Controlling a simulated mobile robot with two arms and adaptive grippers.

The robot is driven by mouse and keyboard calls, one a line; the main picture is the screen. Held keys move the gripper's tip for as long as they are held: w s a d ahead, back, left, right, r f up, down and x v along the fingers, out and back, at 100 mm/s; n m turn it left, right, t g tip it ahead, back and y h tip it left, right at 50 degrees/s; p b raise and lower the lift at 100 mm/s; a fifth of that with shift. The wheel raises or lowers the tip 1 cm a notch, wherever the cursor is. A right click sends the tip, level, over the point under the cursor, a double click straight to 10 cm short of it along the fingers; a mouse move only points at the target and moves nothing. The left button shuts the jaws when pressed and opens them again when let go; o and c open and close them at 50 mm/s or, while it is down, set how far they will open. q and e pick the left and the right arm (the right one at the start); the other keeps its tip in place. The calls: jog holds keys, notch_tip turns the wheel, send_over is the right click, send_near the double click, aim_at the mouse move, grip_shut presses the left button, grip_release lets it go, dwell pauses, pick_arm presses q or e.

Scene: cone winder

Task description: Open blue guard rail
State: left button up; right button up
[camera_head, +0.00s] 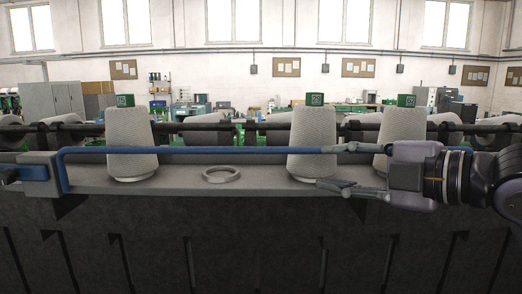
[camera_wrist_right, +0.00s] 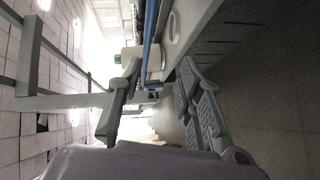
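The blue guard rail (camera_head: 200,151) runs level across the front of the machine in the head view, passing in front of the cones. Its left end bends down to a grey and blue mount (camera_head: 38,172). My right gripper (camera_head: 323,167) comes in from the right with its fingers apart. Its upper finger overlaps the rail's line; its lower finger is below, in front of the ledge. In the right wrist view the rail (camera_wrist_right: 151,28) shows beyond and between the open fingers (camera_wrist_right: 161,64). I cannot tell whether a finger touches it.
Three grey cones stand along the ledge (camera_head: 265,180), including a left one (camera_head: 132,145) and a middle one (camera_head: 311,140), with green-topped blocks above them. An empty ring (camera_head: 221,174) lies between these two. The dark machine front (camera_head: 200,245) drops below.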

aim_at(264, 150)
jog(key=shift+n, duration=0.3)
jog(key=p+x, duration=0.2)
jog(key=x, duration=0.3)
jog(key=r+p+x, duration=0.1)
jog(key=p+x, duration=0.1)
jog(key=x, duration=0.3)
jog(key=a+r+p+x, duration=0.1)
jog(key=x, duration=0.4)
jog(key=shift+a+r+p, duration=0.1)
jog(key=shift+p, duration=0.3)
jog(key=shift+w+a, duration=0.3)
jog(key=shift+a, duration=0.05)
jog(key=shift+c, duration=0.6)
grip_shut()
